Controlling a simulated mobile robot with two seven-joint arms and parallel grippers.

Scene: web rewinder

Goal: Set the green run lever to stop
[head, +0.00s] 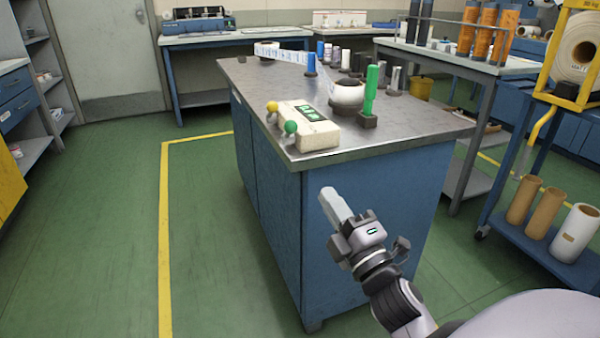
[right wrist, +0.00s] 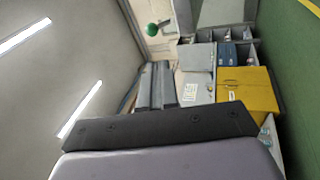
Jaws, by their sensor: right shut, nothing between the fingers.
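The rewinder's cream control box (head: 309,136) sits on the near left corner of the steel-topped blue bench. The green run lever (head: 290,127) has a round green ball knob on the box's left side. My right gripper (head: 328,198) is shut and empty, in front of the bench and lower in the picture than the box, apart from the green knob. My left gripper is not in view.
The steel bench top (head: 420,118) has a sharp front edge close to my right gripper. Green floor (head: 205,230) is clear left of the bench.

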